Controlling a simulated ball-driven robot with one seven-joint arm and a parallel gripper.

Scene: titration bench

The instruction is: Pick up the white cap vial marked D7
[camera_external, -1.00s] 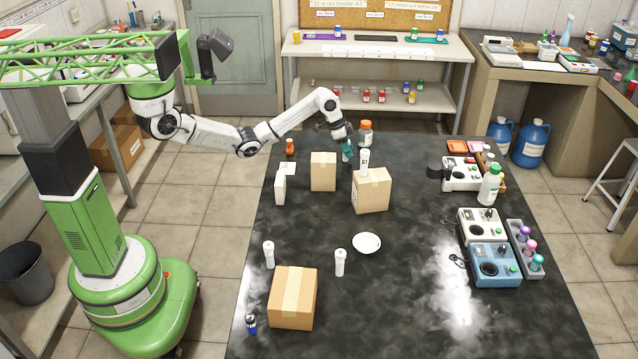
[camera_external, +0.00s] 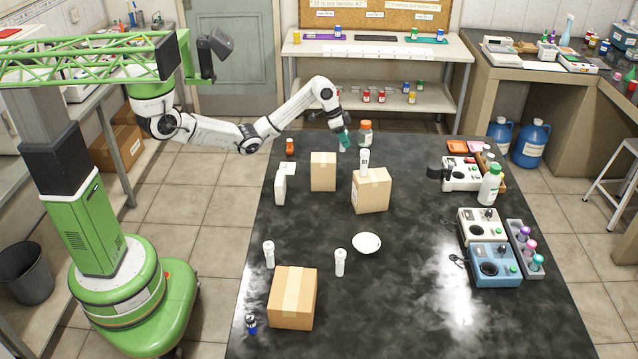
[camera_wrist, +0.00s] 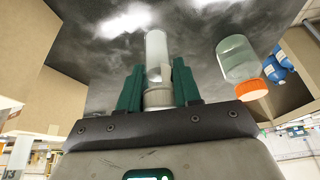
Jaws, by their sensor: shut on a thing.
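My gripper (camera_external: 344,138) is over the far part of the black table, left of the orange-capped jar (camera_external: 365,133). In the wrist view its green fingers (camera_wrist: 158,90) are shut on a pale, slim vial (camera_wrist: 157,50), one finger on each side. The vial's far end sticks out past the fingertips, and its near end looks whitish between them. No D7 mark can be read on it. Other white-capped vials stand on the table, at the left (camera_external: 269,255) and near the middle (camera_external: 340,263). Another vial (camera_external: 364,165) stands by the right cardboard box, its label too small to read surely.
Cardboard boxes stand near the gripper (camera_external: 323,172), beside it (camera_external: 371,192) and at the front (camera_external: 292,298). The orange-capped jar is close to the fingers in the wrist view (camera_wrist: 238,60). A white bowl (camera_external: 367,243) is mid-table. Instruments (camera_external: 494,265) line the right side.

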